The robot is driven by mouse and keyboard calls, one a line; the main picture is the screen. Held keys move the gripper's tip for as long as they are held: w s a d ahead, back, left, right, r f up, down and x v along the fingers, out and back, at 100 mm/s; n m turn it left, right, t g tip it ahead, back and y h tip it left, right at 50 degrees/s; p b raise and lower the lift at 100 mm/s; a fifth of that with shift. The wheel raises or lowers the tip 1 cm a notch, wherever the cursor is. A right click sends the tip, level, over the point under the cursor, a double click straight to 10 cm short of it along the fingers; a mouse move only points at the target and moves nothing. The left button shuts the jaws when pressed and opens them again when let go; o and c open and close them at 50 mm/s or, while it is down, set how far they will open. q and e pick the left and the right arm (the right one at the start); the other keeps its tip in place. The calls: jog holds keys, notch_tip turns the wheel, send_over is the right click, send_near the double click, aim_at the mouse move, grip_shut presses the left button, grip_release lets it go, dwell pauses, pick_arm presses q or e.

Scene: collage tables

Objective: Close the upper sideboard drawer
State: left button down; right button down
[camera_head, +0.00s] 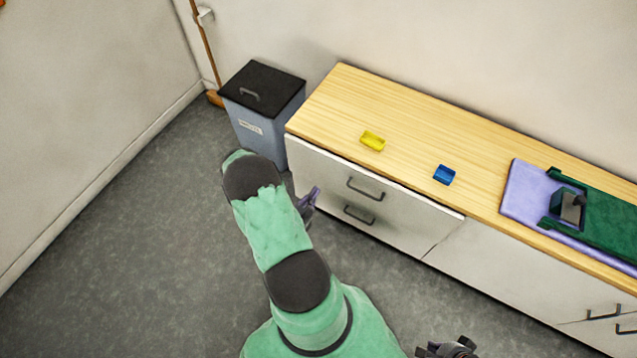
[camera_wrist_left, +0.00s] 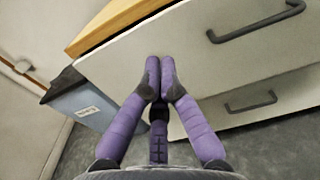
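The sideboard's upper drawer has a white front (camera_head: 325,165) with a dark bar handle (camera_head: 365,189). Its top edge stands slightly out from the wooden top, so it looks a little open. In the left wrist view the drawer front (camera_wrist_left: 200,65) fills much of the picture, with its handle (camera_wrist_left: 255,25) at the upper right. My left gripper (camera_head: 310,198) is at the left part of the drawer front. Its purple fingers (camera_wrist_left: 160,75) are together with nothing between them, tips against or just before the front; I cannot tell contact. My right gripper (camera_head: 447,348) shows only partly at the bottom edge.
A lower drawer handle (camera_head: 359,214) sits below. A grey bin (camera_head: 262,125) with a black lid stands left of the sideboard. Floor in front is clear.

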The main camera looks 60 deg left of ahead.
pick_arm(q)
notch_tip(320, 180, up, 3)
jog(key=a+n+g+h+p, duration=0.25)
jog(key=n+p, duration=0.25)
jog(key=n, duration=0.4)
jog(key=n+g, duration=0.3)
jog(key=n, duration=0.6)
send_near(326, 159)
notch_tip(326, 159, down, 3)
jog(key=w+a, duration=0.1)
jog(key=shift+w+a+t+h+b, duration=0.25)
jog(key=shift+w+a+h+b, duration=0.15)
jog(key=shift+w+a, duration=0.7)
jog(key=shift+w, duration=0.55)
